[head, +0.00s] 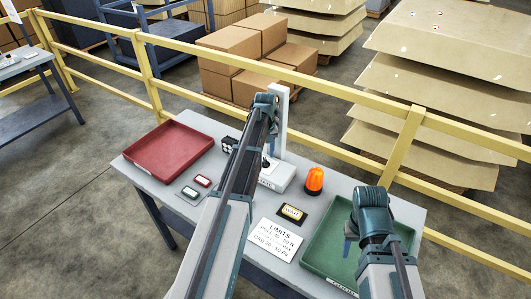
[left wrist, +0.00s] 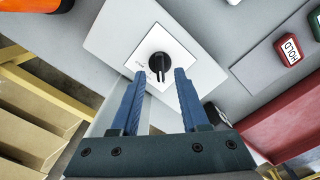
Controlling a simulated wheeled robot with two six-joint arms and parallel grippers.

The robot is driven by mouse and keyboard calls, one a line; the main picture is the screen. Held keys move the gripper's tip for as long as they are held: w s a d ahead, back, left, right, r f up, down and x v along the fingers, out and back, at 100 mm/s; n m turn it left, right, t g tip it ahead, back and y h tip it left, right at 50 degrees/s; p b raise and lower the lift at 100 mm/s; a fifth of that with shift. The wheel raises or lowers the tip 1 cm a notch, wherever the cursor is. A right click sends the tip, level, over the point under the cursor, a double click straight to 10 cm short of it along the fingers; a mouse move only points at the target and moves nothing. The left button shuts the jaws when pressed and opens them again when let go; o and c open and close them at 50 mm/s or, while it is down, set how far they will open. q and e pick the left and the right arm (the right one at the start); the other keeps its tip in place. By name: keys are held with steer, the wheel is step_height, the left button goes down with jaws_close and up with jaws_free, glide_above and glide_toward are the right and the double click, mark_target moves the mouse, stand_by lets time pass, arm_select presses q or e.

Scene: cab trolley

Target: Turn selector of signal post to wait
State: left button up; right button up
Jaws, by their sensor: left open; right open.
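The signal post (head: 281,118) is a pale upright on a light base (head: 280,176) at the back of the table, partly behind my left arm. In the left wrist view its selector is a black round knob (left wrist: 159,66) with a white pointer mark, on a white plate (left wrist: 195,55). The plate's small lettering is unreadable. My left gripper (left wrist: 159,76) is open, its blue fingertips on either side of the knob's near edge; I cannot tell whether they touch it. My right gripper (head: 347,236) is over the green tray (head: 318,262); its fingers are partly hidden.
A limits card (head: 275,240) lies in front. A red tray (head: 168,154) and small button boxes (head: 190,192) are left. A yellow railing (head: 345,93) runs behind.

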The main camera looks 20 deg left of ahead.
mark_target(266, 161)
arm_select(q)
step_height(266, 161, up, 11)
steer(key=p, duration=1)
steer(key=s+d+f+m+b, duration=0.2)
steer(key=s+d+m, duration=0.1)
steer(key=s+d, duration=0.5)
steer(key=s+d+f+m+b, duration=0.2)
steer(key=s+d+m, duration=0.2)
steer(key=s+d, duration=0.5)
steer(key=s+d+f+m+y+b, duration=0.1)
steer(key=s+d+f+m+b, duration=0.2)
steer(key=s+d, duration=0.6)
steer(key=shift+d+m, duration=0.6)
steer(key=shift+m, duration=0.1)
